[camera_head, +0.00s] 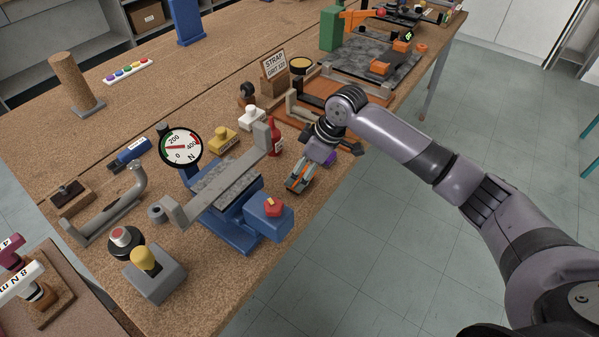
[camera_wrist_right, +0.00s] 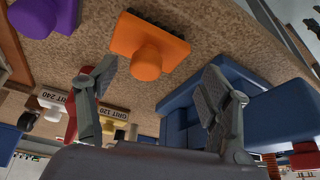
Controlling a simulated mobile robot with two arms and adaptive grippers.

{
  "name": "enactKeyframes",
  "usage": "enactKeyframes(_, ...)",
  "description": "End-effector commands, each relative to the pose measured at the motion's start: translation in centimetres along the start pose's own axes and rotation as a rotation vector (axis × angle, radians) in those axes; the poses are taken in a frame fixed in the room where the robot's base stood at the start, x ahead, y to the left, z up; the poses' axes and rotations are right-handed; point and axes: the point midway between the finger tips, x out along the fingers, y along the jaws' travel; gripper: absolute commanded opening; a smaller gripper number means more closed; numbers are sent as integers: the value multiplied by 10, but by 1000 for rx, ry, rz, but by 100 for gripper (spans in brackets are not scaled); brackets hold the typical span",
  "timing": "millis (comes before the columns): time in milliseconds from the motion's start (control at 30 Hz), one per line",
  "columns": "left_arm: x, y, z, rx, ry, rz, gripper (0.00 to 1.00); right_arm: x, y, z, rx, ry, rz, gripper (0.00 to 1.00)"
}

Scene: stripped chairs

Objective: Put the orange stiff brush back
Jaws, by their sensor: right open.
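The orange stiff brush (camera_wrist_right: 148,45) stands on the cork-like bench top in the right wrist view, with a round knob and a row of dark bristles along its edge. Only slivers of orange (camera_head: 301,177) show at my right gripper in the head view, so the brush is mostly hidden there. My right gripper (camera_head: 297,185) is low near the bench's front edge, beside the blue fixture. Its fingers (camera_wrist_right: 158,76) are open, to either side of the brush's knob in the wrist view, with nothing gripped. My left gripper is not in view.
The blue fixture (camera_head: 235,232) with a dial (camera_head: 181,146) stands close on the left. A purple brush (camera_wrist_right: 48,14), a red bottle (camera_head: 275,137), and yellow (camera_head: 223,139) and white (camera_head: 252,117) knobbed blocks stand nearby. Open floor lies beyond the front edge.

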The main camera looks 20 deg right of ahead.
Motion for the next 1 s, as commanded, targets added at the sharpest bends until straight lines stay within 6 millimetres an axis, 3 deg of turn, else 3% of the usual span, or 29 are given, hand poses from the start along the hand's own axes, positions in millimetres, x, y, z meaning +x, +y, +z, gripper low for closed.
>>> enactKeyframes(300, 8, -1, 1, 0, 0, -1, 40, -68, 1, 0, -2, 1, 3, 73)
enactKeyframes(500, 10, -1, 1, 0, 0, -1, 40, -94, 0, 0, 0, 1, 1, 73)
enactKeyframes(1000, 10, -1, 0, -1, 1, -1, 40, -102, 0, 0, 0, 0, -1, 73)
